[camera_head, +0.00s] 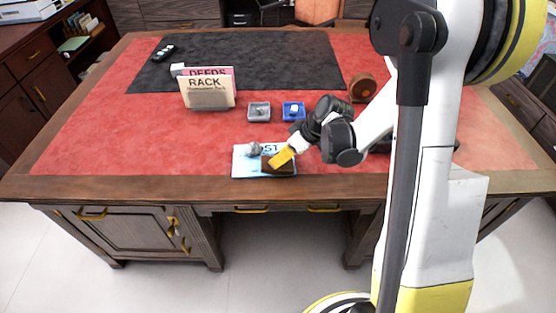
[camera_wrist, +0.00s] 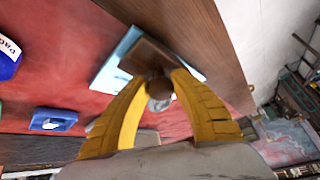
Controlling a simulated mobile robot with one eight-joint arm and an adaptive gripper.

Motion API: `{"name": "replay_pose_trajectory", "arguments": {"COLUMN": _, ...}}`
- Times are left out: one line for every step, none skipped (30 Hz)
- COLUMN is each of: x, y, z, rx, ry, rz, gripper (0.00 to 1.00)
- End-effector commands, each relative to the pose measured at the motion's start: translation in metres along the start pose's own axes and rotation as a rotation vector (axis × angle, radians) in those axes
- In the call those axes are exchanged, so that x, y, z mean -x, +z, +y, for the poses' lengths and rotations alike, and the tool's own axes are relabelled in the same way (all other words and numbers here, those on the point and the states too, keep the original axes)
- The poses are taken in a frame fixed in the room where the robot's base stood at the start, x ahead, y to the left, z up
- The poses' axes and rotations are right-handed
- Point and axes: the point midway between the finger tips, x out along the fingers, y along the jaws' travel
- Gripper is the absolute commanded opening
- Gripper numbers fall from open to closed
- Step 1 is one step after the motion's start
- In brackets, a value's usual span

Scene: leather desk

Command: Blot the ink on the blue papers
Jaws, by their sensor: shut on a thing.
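The blue papers (camera_head: 243,168) lie as a pale blue stack with dark lettering near the front edge of the desk; part of them also shows in the wrist view (camera_wrist: 112,66). A dark brown blotter (camera_head: 284,169) with a flat block is over their right front part. Whether it touches the paper I cannot tell. My gripper (camera_head: 282,157) has its yellow fingers closed around the blotter's round knob, seen in the wrist view (camera_wrist: 160,88). A small grey object (camera_head: 254,149) is at the papers' back edge. Any ink on the papers cannot be made out.
A grey tray (camera_head: 259,118) and a blue tray (camera_head: 293,117) with small items stand behind the papers. A file rack (camera_head: 208,100) is at back left, a round brown object (camera_head: 362,88) at back right. Red leather left of the papers is clear.

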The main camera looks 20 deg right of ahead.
Motion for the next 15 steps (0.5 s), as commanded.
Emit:
{"name": "replay_pose_trajectory", "arguments": {"x": 0.0, "y": -0.0008, "z": -0.0007, "rx": 0.002, "ry": 0.003, "rz": -0.005, "gripper": 0.03}}
{"name": "replay_pose_trajectory", "arguments": {"x": -0.0003, "y": -0.0018, "z": -0.0018, "rx": 0.006, "ry": 0.008, "rz": -0.016, "gripper": 0.03}}
{"name": "replay_pose_trajectory", "arguments": {"x": -0.001, "y": -0.0033, "z": -0.0034, "rx": 0.014, "ry": 0.02, "rz": -0.037, "gripper": 0.03}}
{"name": "replay_pose_trajectory", "arguments": {"x": -0.0016, "y": -0.0042, "z": -0.0042, "rx": 0.02, "ry": 0.033, "rz": -0.056, "gripper": 0.03}}
{"name": "replay_pose_trajectory", "arguments": {"x": -0.0023, "y": -0.0053, "z": -0.0051, "rx": 0.026, "ry": 0.046, "rz": -0.075, "gripper": 0.03}}
{"name": "replay_pose_trajectory", "arguments": {"x": -0.0038, "y": -0.0059, "z": -0.0057, "rx": 0.033, "ry": 0.063, "rz": -0.099, "gripper": 0.03}}
{"name": "replay_pose_trajectory", "arguments": {"x": -0.005, "y": -0.0061, "z": -0.0064, "rx": 0.038, "ry": 0.075, "rz": -0.117, "gripper": 0.03}}
{"name": "replay_pose_trajectory", "arguments": {"x": -0.0057, "y": -0.0061, "z": -0.0065, "rx": 0.041, "ry": 0.085, "rz": -0.132, "gripper": 0.03}}
{"name": "replay_pose_trajectory", "arguments": {"x": -0.0065, "y": -0.0064, "z": -0.0069, "rx": 0.044, "ry": 0.095, "rz": -0.146, "gripper": 0.03}}
{"name": "replay_pose_trajectory", "arguments": {"x": -0.0068, "y": -0.0063, "z": -0.0067, "rx": 0.046, "ry": 0.102, "rz": -0.155, "gripper": 0.03}}
{"name": "replay_pose_trajectory", "arguments": {"x": -0.007, "y": -0.0064, "z": -0.0068, "rx": 0.048, "ry": 0.106, "rz": -0.161, "gripper": 0.03}}
{"name": "replay_pose_trajectory", "arguments": {"x": -0.0074, "y": -0.0068, "z": -0.0072, "rx": 0.051, "ry": 0.114, "rz": -0.174, "gripper": 0.03}}
{"name": "replay_pose_trajectory", "arguments": {"x": -0.0079, "y": -0.0079, "z": -0.0082, "rx": 0.055, "ry": 0.122, "rz": -0.186, "gripper": 0.03}}
{"name": "replay_pose_trajectory", "arguments": {"x": -0.0082, "y": -0.0089, "z": -0.0091, "rx": 0.061, "ry": 0.132, "rz": -0.203, "gripper": 0.03}}
{"name": "replay_pose_trajectory", "arguments": {"x": -0.0085, "y": -0.0105, "z": -0.0103, "rx": 0.069, "ry": 0.149, "rz": -0.228, "gripper": 0.03}}
